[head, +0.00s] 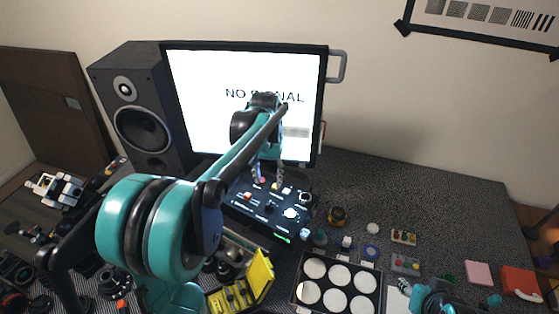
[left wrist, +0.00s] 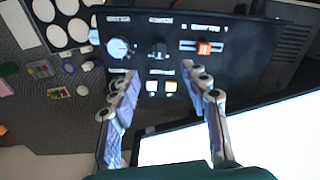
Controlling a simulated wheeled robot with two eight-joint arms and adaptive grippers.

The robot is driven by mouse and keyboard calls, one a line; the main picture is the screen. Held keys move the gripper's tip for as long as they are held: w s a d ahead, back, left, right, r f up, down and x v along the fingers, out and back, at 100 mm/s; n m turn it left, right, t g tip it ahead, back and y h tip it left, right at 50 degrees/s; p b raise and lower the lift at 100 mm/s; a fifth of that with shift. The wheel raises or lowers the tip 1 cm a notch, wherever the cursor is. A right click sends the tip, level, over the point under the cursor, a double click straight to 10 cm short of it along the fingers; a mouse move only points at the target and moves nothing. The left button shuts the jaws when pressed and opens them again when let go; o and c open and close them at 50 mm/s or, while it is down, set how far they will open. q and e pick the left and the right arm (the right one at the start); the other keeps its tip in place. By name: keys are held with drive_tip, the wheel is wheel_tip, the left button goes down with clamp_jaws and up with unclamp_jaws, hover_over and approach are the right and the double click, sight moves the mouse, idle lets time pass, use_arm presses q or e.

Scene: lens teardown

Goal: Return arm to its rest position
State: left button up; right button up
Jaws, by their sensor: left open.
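My left arm reaches from the left across the head view to the black control panel (head: 262,226) in front of the monitor. My left gripper (head: 268,178) is open and empty over the panel's far part. In the left wrist view the spread fingers of this gripper (left wrist: 166,92) stand either side of two small buttons (left wrist: 160,87). A white dial (left wrist: 120,48), a black knob (left wrist: 158,48) and a red slider (left wrist: 204,48) lie beyond. Whether a fingertip touches the panel is unclear. Part of my teal right arm (head: 432,299) shows at the bottom edge; its jaws are not clear.
A monitor (head: 195,85) reading "NO SIGNAL" stands close behind the gripper, with a speaker (head: 140,128) to its left. A tray with round white wells (head: 323,300), a yellow case (head: 261,270) and small parts crowd the front. The mat (head: 430,195) at back right is clear.

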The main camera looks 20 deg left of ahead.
use_arm(q)
drive_tip(key=s+d+f+t+b, duration=0.3)
drive_tip(key=s+d+f, duration=0.1)
drive_tip(key=s, duration=0.5)
drive_tip(key=s+d+f+m+t+b, duration=0.1)
drive_tip(key=s+d+f+t+b, duration=0.3)
drive_tip(key=s, duration=0.6)
drive_tip(key=shift+s, duration=0.15)
drive_tip(key=shift+d+f, duration=0.1)
drive_tip(key=shift+f, duration=0.05)
idle(1.0)
